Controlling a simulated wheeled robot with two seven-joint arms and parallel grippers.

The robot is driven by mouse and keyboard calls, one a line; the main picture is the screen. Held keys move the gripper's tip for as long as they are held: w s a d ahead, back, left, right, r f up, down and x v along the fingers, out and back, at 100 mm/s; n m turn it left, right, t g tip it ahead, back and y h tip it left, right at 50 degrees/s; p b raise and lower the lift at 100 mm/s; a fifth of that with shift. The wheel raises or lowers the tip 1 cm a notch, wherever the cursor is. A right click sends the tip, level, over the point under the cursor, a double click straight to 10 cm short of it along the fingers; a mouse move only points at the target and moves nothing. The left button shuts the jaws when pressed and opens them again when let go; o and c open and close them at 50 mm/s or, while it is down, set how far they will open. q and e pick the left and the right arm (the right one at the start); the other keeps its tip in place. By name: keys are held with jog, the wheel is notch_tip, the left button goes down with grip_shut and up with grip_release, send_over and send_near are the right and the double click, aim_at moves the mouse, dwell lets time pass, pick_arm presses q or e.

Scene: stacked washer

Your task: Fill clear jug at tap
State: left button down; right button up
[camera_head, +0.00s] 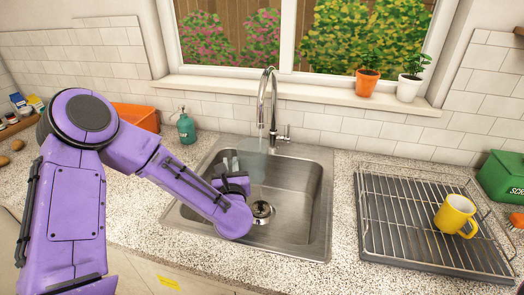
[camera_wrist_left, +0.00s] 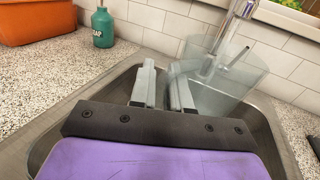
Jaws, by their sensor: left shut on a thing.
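The clear jug (camera_head: 253,160) is over the left part of the sink, with its mouth below the tap's spout. It also shows in the wrist view (camera_wrist_left: 230,80), just beyond my fingers, see-through and roughly upright. My left gripper (camera_head: 231,165) is at the jug's left side and shut on it; the grip itself is partly hidden in the wrist view (camera_wrist_left: 164,90). The chrome tap (camera_head: 265,95) stands behind the sink, with a side lever (camera_head: 284,133). I cannot tell clearly whether water runs or how full the jug is. My right gripper is not in view.
The steel sink (camera_head: 318,205) has a drain (camera_head: 262,210) below the jug. A drying rack (camera_head: 390,215) with a yellow mug (camera_head: 455,215) stands at right. A green soap bottle (camera_head: 186,127) and an orange box (camera_head: 138,117) stand at left. Potted plants line the windowsill.

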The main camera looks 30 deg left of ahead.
aim_at(241, 152)
pick_arm(q)
jog(key=w, duration=0.2)
jog(key=w+b, duration=0.1)
jog(key=w, duration=0.1)
jog(key=w+a+b, duration=0.1)
jog(key=w, duration=0.2)
jog(key=shift+r, duration=0.3)
jog(key=shift+s+r, duration=0.2)
jog(key=shift+s, duration=0.05)
